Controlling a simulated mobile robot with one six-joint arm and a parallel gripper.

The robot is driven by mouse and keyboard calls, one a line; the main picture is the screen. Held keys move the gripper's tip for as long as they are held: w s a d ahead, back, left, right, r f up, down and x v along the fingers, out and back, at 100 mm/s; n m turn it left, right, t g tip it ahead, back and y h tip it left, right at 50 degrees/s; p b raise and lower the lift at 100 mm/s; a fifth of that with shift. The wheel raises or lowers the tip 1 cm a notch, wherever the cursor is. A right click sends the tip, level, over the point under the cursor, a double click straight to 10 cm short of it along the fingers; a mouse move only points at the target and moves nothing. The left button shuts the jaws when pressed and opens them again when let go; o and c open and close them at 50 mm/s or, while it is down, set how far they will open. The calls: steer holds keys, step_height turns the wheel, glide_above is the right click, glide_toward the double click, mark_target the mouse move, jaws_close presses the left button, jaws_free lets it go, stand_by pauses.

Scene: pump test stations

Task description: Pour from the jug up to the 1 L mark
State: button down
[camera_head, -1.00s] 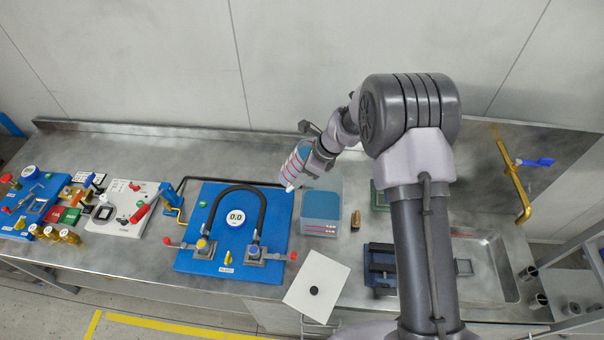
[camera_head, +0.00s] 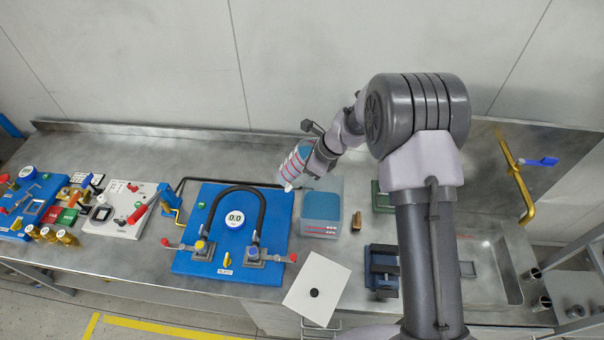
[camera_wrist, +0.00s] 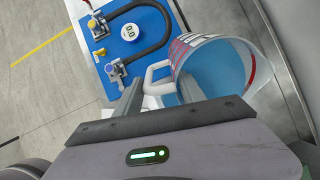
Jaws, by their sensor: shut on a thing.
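The jug (camera_head: 294,163) is clear, with red and white markings and blue liquid in it. In the head view it is held above the bench, behind and left of the clear tank, and looks tilted. In the wrist view the jug (camera_wrist: 218,62) shows its open mouth, blue inside, and its white handle (camera_wrist: 153,76). My gripper (camera_wrist: 158,92) is shut on the jug at its handle; the fingers' contact is partly hidden. The clear tank (camera_head: 321,207) holds blue liquid and has red marks low on its front. I see no stream between them.
A blue pump board (camera_head: 219,268) with a black hose and a gauge reading 0.0 is left of the tank. A white card with a black knob (camera_head: 314,292) is in front. A small brass piece (camera_head: 356,221), a dark vise and a sink are to the right.

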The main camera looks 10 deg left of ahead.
steer(key=shift+d+f+t+y+b, duration=0.15)
steer(key=shift+y+b, duration=0.4)
steer(key=shift+b, duration=1.35)
steer(key=shift+a+f+t+y+b, duration=0.1)
steer(key=shift+f+y+b, duration=0.35)
steer(key=shift+b, duration=1.5)
steer(key=shift+d+f+t+y+b, duration=0.1)
steer(key=shift+y+b, duration=0.6)
steer(key=shift+b, duration=1.2)
stand_by(1.0)
steer(key=shift+f+y+b, duration=0.25)
steer(key=shift+y+b, duration=0.15)
steer(key=shift+b, duration=0.7)
